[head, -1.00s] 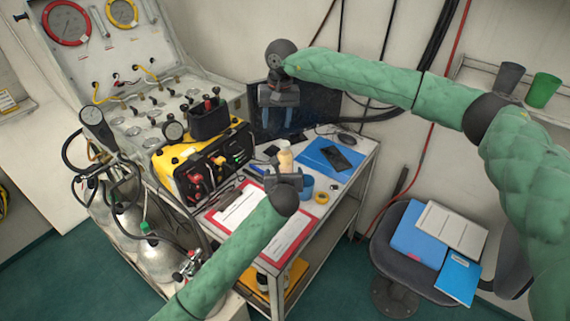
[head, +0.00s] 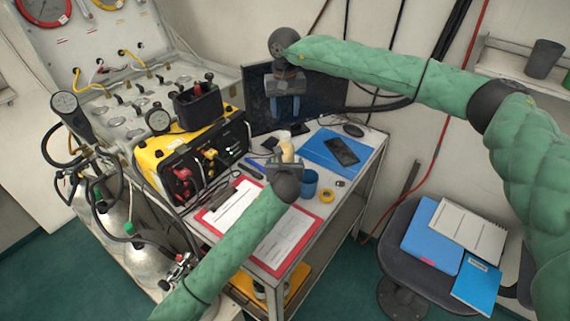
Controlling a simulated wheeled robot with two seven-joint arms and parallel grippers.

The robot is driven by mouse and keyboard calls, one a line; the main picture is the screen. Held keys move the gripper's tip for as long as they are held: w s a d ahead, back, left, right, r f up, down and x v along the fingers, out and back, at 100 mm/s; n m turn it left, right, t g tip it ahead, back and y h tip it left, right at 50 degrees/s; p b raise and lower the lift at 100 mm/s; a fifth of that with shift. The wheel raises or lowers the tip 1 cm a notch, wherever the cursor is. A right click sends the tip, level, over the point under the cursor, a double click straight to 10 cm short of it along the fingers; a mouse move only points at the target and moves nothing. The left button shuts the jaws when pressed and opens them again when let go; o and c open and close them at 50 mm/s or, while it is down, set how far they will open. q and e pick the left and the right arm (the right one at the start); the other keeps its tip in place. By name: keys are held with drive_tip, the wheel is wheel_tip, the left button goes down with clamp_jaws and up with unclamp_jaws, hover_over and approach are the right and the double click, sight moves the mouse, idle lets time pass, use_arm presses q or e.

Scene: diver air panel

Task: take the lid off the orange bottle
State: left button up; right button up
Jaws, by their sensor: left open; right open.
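The orange bottle (head: 287,152) stands on the small table and shows as a pale orange body with a whitish lid (head: 284,136) on top. My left gripper (head: 286,161) is open at the bottle, its jaws close to the body; its wrist hides the bottle's lower part, and I cannot tell whether the fingers touch it. My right gripper (head: 283,108) is open and empty, pointing down in front of the dark monitor, above and behind the bottle.
A blue cup (head: 309,183) and a yellow tape roll (head: 327,196) stand right of the bottle. A blue folder with a phone (head: 342,151) lies behind. Red-edged clipboards (head: 225,212) lie in front. The yellow box (head: 165,158) stands at left, the monitor (head: 325,103) at the back.

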sight(285, 159)
use_arm(q)
drive_tip(key=x, duration=0.4)
drive_tip(key=shift+f, duration=0.15)
use_arm(e)
drive_tip(key=shift+w+f, duration=0.2)
drive_tip(key=shift+f, duration=0.05)
use_arm(q)
drive_tip(key=shift+w+f, duration=0.1)
drive_tip(key=shift+w, duration=0.3)
use_arm(e)
drive_tip(key=shift+s+r, duration=0.1)
drive_tip(key=shift+r, duration=0.05)
use_arm(q)
drive_tip(key=shift+f, duration=0.1)
drive_tip(key=shift+c, duration=0.2)
